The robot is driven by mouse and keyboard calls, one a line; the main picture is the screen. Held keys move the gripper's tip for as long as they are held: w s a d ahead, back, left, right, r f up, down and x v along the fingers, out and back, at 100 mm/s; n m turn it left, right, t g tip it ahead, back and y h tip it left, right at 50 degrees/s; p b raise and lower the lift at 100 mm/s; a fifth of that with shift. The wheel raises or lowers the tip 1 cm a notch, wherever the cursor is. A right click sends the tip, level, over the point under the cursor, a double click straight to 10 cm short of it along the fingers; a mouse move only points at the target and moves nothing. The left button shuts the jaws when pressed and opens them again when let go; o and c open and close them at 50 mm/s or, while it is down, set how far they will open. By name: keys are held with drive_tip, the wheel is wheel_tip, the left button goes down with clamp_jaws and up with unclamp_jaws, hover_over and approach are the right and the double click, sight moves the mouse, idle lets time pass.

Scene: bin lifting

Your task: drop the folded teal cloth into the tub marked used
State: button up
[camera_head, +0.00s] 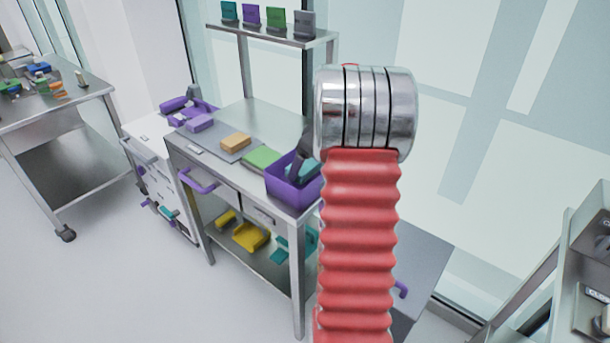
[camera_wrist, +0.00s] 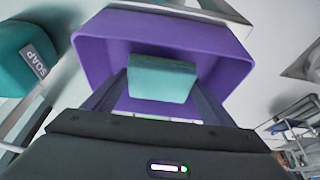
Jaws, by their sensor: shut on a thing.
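The purple tub (camera_head: 286,190) stands at the right end of the metal cart's top; no mark on it is readable. In the wrist view, the tub (camera_wrist: 90,48) opens wide around my gripper. My gripper (camera_wrist: 161,80) has its two dark fingers on either side of the folded teal cloth (camera_wrist: 162,82) and is shut on it. The cloth is at the tub's opening; how far it is above the tub's floor I cannot tell. In the head view the teal cloth (camera_head: 303,171) shows partly at the tub, beside my dark gripper, and my red arm hides what lies right of it.
A teal container labelled SOAP (camera_wrist: 25,55) is close at left in the wrist view. A shelf (camera_head: 270,33) rises behind.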

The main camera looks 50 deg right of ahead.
drive_tip(key=shift+f, duration=1.9)
drive_tip(key=shift+f, duration=0.1)
drive_tip(key=o, duration=1)
drive_tip(key=v, duration=1.2)
drive_tip(key=shift+a, duration=0.15)
